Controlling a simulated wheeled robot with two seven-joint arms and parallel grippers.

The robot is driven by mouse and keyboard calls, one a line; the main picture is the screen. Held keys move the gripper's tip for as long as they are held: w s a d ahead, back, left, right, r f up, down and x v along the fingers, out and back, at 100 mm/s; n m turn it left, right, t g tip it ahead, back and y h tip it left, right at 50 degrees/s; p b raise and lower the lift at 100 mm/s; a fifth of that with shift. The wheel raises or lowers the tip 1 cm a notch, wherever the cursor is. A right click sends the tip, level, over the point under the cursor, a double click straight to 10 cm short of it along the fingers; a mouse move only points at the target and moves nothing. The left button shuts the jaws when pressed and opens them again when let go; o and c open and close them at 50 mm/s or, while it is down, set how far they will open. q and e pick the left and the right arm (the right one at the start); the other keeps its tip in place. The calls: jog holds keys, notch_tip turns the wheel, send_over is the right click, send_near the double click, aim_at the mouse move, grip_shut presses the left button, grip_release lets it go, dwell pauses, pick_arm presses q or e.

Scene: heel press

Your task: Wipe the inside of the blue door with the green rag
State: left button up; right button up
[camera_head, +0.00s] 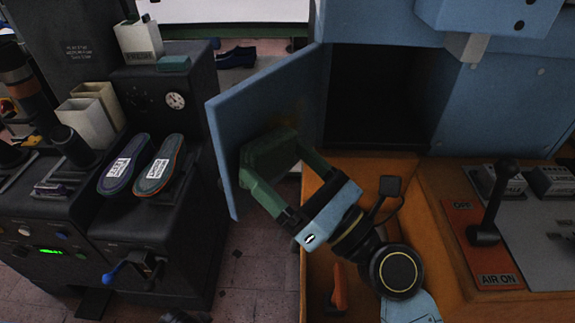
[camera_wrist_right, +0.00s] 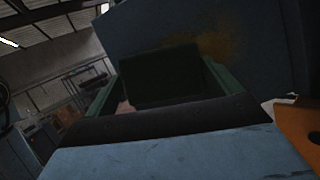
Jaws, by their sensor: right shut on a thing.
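The blue door (camera_head: 262,100) stands open at the left of the blue machine's dark opening, its inside facing my right arm. A brownish stain (camera_wrist_right: 222,45) shows on it in the right wrist view. My right gripper (camera_head: 272,163) is shut on the green rag (camera_head: 268,152), a dark green block-like bundle, in front of the door's lower inside face. The rag also shows between the fingers in the right wrist view (camera_wrist_right: 165,76). It looks close against the door, but I cannot tell whether it touches. My left gripper is not in view.
The dark opening (camera_head: 372,95) lies right of the door. An orange-brown console with a black lever (camera_head: 492,205) is at the right. At the left, a black machine holds two shoe soles (camera_head: 158,165), white bins (camera_head: 90,115) and a blue-knobbed handle (camera_head: 125,270).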

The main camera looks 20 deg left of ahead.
jog(key=shift+w+a, duration=0.1)
jog(key=shift+a, duration=0.3)
jog(key=shift+w+d, duration=0.1)
jog(key=shift+w, duration=0.05)
